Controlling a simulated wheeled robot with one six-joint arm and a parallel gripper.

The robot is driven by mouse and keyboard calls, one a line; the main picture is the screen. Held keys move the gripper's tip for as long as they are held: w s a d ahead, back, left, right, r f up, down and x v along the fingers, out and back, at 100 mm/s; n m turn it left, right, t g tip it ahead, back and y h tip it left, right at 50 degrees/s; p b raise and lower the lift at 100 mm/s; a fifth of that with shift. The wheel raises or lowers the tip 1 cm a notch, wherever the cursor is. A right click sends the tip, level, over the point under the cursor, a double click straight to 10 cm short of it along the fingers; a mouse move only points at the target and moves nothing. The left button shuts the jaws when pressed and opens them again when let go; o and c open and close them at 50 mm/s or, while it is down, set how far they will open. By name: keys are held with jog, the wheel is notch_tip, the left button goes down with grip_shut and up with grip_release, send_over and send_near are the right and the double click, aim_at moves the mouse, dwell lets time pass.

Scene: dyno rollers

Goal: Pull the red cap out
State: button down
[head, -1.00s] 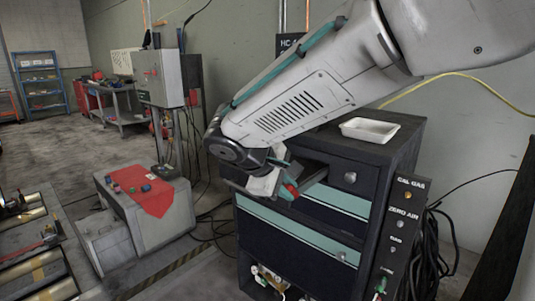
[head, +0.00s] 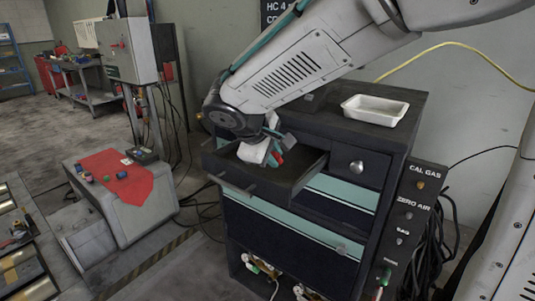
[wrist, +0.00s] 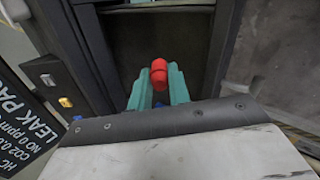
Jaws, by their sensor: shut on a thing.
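The red cap (wrist: 158,74) sits between the two teal fingertips of my gripper (wrist: 159,84) in the wrist view, and the fingers are shut on it. In the head view my gripper (head: 272,153) is tilted down over the open top-left drawer (head: 230,179) of the dark cabinet, with a bit of red at the fingertips. The drawer's dark inside shows behind the cap in the wrist view. A small blue piece (wrist: 159,105) shows low between the fingers. I cannot tell whether the cap still touches anything beneath it.
A white tray (head: 375,110) stands on the cabinet top (head: 350,136). A labelled gas panel (head: 408,215) is on the cabinet's right side. A grey box with a red cloth (head: 118,180) stands on the floor to the left. Cables lie between them.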

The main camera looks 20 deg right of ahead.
aim_at(283, 175)
jog(key=w+d, duration=0.1)
jog(key=d+f, duration=0.1)
jog(key=w+d+f, duration=0.1)
jog(key=shift+w+d, duration=0.35)
jog(key=shift+d, duration=0.05)
jog(key=shift+s+a+f, duration=0.1)
jog(key=shift+f, duration=0.85)
jog(key=c, duration=1.2)
grip_release()
jog(key=shift+c, duration=0.2)
jog(key=shift+f, duration=0.1)
jog(key=v, duration=0.8)
